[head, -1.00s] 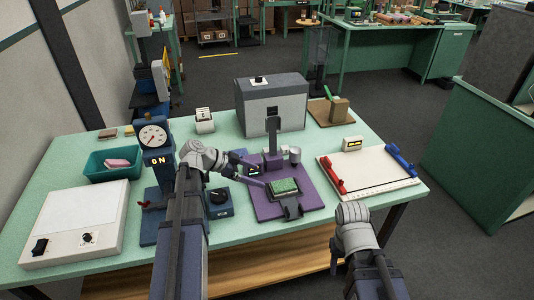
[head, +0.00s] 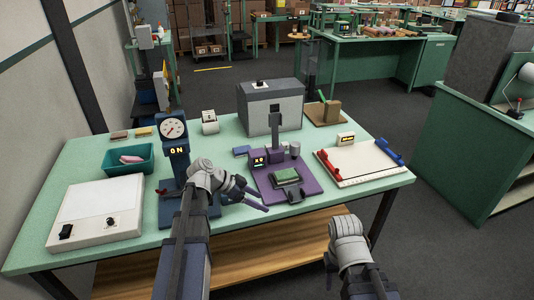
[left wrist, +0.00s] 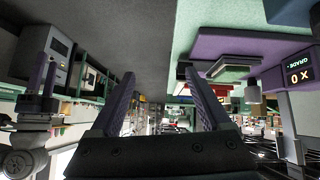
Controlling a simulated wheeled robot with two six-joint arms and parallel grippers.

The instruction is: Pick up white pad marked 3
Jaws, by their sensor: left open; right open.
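A small white block or pad (head: 209,122) with a dark mark stands near the table's back edge, left of the grey box; the mark is too small to read as a 3. My left gripper (head: 262,197) is open and empty above the table's front, just left of the purple stand (head: 310,186), well in front of the white block. Its two spread fingers show in the left wrist view (left wrist: 164,95), with nothing between them.
A green pad (head: 287,175) lies on the purple stand. The dial gauge post (head: 174,130), teal tray (head: 104,166) and white light box (head: 110,200) stand left. The grey box (head: 272,105) is at the back; a white board (head: 360,163) with red and blue handles lies right.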

